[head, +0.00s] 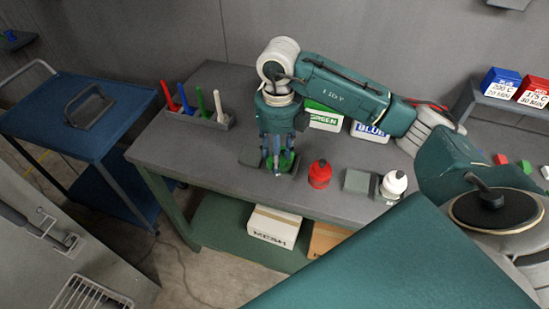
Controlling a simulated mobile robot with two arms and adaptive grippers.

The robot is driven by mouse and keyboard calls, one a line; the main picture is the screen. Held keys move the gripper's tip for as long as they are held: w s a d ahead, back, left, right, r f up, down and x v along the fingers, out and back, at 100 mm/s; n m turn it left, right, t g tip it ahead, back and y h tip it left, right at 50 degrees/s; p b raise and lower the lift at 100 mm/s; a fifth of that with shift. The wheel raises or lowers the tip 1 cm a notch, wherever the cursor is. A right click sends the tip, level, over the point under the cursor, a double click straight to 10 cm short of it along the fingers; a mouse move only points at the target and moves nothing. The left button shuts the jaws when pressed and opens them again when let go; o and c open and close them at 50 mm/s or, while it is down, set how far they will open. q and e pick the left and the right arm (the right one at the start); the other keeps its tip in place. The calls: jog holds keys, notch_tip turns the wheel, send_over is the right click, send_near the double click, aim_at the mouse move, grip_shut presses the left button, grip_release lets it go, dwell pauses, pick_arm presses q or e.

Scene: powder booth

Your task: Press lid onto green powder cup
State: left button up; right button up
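The green powder cup (288,160) stands on the front part of the workbench, on a small dark pad, largely hidden by my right gripper. My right gripper (277,168) points straight down, its fingertips right at the cup. Whether the fingers touch the cup or are spread or closed cannot be told. I cannot make out a separate lid on the cup or between the fingers. My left gripper is out of view.
A red cup (319,174) and a white cup (394,184) stand to the right, with a grey block (357,181) between them. A rack of coloured-handled tools (206,120) is at the left. Green (323,120) and blue (370,133) labelled boxes stand behind.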

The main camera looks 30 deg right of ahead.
aim_at(283, 151)
jog(key=shift+w+d+f+b, duration=0.2)
jog(key=shift+w+d+b, duration=0.2)
jog(key=shift+w+d, duration=0.75)
jog(key=shift+w+d+f+b, duration=0.15)
jog(key=shift+w+d+b, duration=0.2)
jog(key=shift+w+d, duration=0.8)
jog(key=shift+s+d+f+b, duration=0.1)
jog(key=shift+f+b, duration=0.2)
jog(key=shift+f, duration=0.15)
jog(key=shift+s+d+f+b, duration=0.1)
jog(key=shift+f+b, duration=0.2)
jog(key=shift+f, duration=0.15)
jog(key=shift+f, duration=0.1)
jog(key=o, duration=0.8)
jog(key=shift+o, duration=0.2)
jog(key=shift+r+p, duration=1.4)
jog(key=shift+r, duration=0.9)
